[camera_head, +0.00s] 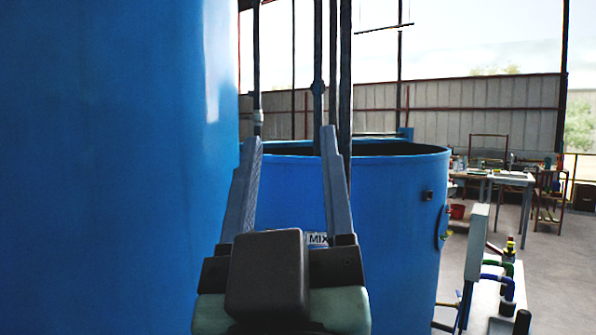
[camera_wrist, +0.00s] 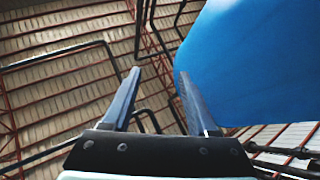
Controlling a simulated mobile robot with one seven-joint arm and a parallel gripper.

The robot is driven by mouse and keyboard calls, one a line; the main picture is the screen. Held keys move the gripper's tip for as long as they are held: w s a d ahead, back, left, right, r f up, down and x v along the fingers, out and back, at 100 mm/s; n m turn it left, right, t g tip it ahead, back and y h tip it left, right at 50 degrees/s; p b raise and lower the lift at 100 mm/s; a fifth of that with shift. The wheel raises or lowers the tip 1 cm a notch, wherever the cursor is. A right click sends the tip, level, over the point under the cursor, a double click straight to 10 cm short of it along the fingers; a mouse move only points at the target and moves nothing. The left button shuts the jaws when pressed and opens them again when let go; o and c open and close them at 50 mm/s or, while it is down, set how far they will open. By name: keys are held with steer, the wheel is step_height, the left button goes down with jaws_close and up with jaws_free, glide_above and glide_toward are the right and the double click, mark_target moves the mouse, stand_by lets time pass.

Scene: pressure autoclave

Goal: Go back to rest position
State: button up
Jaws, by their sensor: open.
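My gripper (camera_head: 291,142) is in the lower middle of the head view, raised and pointing up, with its two grey fingers apart and nothing between them. Behind it stands a blue open-topped tank (camera_head: 395,215) with a label reading "MIX", partly hidden by the gripper. In the wrist view my gripper (camera_wrist: 156,72) is also open and empty. It points toward the roof (camera_wrist: 70,60), with a large blue surface (camera_wrist: 250,60) to the right of the fingers.
A large blue tank (camera_head: 100,160) fills the left of the head view, close to my gripper. Dark vertical pipes (camera_head: 318,60) rise behind the fingers. At the right are a grey panel (camera_head: 476,240), coloured pipes (camera_head: 497,280) and a workbench (camera_head: 510,178). Some floor (camera_head: 560,260) is clear at the far right.

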steer(key=s+r, duration=0.1)
steer(key=s+r+m+t, duration=0.1)
steer(key=s+r+m, duration=0.1)
steer(key=shift+s+d+r+t, duration=0.3)
steer(key=shift+r, duration=0.05)
